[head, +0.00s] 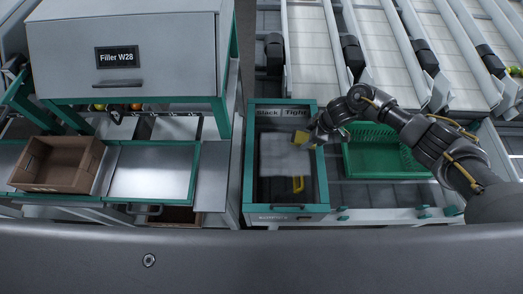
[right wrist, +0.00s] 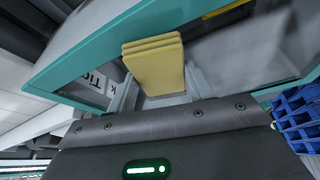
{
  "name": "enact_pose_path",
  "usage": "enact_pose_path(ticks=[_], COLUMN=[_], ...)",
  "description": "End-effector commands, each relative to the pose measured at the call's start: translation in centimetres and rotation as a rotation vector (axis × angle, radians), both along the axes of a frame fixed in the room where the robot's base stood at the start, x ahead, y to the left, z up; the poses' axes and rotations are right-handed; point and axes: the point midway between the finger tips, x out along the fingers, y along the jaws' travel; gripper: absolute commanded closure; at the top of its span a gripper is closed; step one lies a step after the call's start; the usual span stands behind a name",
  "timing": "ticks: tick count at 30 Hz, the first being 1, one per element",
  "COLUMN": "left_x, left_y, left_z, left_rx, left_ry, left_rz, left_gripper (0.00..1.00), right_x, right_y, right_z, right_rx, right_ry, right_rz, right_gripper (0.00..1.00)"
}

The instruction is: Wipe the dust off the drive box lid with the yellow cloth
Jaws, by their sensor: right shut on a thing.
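The drive box lid (head: 323,182) has a teal frame around a dark, see-through-looking pane. A pale grey dust patch (head: 284,158) covers much of the pane's middle and upper part; it also shows, blurred, in the right wrist view (right wrist: 245,50). My right gripper (head: 314,138) is at the lid's upper right edge, shut on the folded yellow cloth (head: 303,138). In the right wrist view the cloth (right wrist: 154,66) sticks out between the fingers over the lid; whether it touches the pane I cannot tell. My left gripper is not in view.
A "Slack Tight" label (head: 283,113) lies along the lid's far edge. A yellow part (head: 298,184) shows at the pane's lower right. A green crate (head: 384,168) stands right of the box. The Filler W28 cabinet (head: 130,45) and a brown carton (head: 58,162) are left, across a gap.

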Motion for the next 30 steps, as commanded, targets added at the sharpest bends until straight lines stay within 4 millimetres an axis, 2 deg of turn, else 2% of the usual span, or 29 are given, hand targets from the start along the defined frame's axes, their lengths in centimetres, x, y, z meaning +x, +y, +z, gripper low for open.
enact_pose_path(ticks=[4,6,8,24,30], left_x=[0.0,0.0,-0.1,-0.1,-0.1], left_y=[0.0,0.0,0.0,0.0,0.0], left_z=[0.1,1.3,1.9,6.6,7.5], left_rx=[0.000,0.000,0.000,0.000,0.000], left_ry=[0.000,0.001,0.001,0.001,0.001], left_rz=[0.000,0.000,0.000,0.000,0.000], left_gripper=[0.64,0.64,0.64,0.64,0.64], right_x=[0.0,0.0,0.1,0.0,0.0], right_y=[-1.3,-1.1,-1.2,-1.2,-1.2], right_z=[-0.1,0.8,2.6,7.1,8.0], right_rx=[-0.001,0.000,0.000,0.000,0.000], right_ry=[0.001,0.001,-0.005,-0.002,-0.002], right_rz=[0.001,0.002,0.006,0.001,0.001], right_gripper=[0.66,0.66,0.66,0.66,0.66])
